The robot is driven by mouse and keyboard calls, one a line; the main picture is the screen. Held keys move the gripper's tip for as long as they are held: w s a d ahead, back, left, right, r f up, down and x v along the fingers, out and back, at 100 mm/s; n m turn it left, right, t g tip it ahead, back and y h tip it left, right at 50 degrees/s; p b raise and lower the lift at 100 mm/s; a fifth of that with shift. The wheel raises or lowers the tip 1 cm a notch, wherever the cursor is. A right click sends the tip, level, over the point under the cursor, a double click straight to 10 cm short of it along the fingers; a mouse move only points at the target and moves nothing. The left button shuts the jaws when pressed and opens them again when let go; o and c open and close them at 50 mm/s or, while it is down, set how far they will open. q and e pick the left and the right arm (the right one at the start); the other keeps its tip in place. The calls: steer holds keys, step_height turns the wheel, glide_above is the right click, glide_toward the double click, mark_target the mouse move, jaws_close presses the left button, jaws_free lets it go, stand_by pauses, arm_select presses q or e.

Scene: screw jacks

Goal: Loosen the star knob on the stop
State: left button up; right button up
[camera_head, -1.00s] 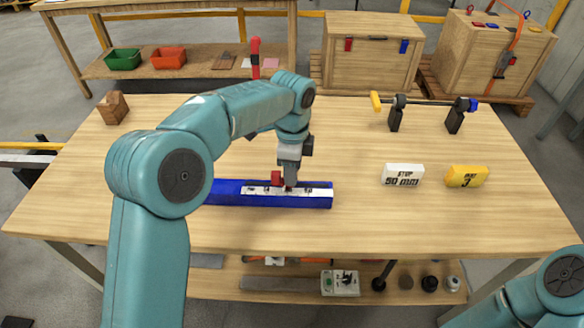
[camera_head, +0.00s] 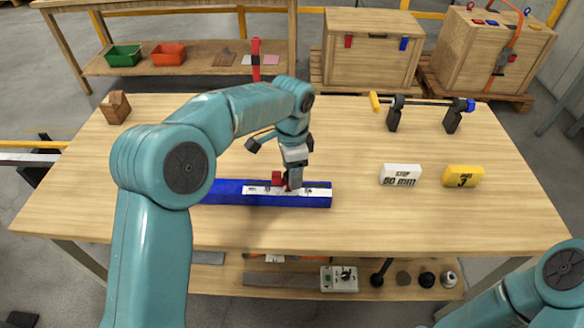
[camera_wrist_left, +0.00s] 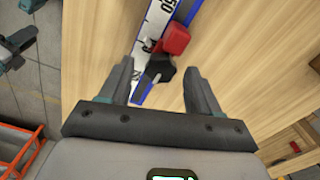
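The blue rail (camera_head: 230,192) with a white scale strip (camera_head: 318,190) lies on the wooden table. The red stop (camera_head: 277,177) sits on the rail and also shows in the left wrist view (camera_wrist_left: 174,41). A black star knob (camera_wrist_left: 155,84) is beside the red stop in the wrist view, between the two fingers of my left gripper (camera_wrist_left: 160,92). The fingers are open, with gaps visible on both sides of the knob. In the head view, my left gripper (camera_head: 293,182) points down at the rail and mostly hides the knob. My right gripper is out of view.
A white block marked "STOP 50 mm" (camera_head: 400,175) and a yellow block (camera_head: 462,177) stand right of the rail. A rod on two black stands (camera_head: 422,104) is at the back right. A brown wooden block (camera_head: 115,107) is at the back left. The table's front is clear.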

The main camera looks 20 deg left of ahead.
arm_select(q)
step_height(320, 180, up, 16)
steer(key=p, duration=0.3)
steer(key=shift+r, duration=0.15)
stand_by(0.4)
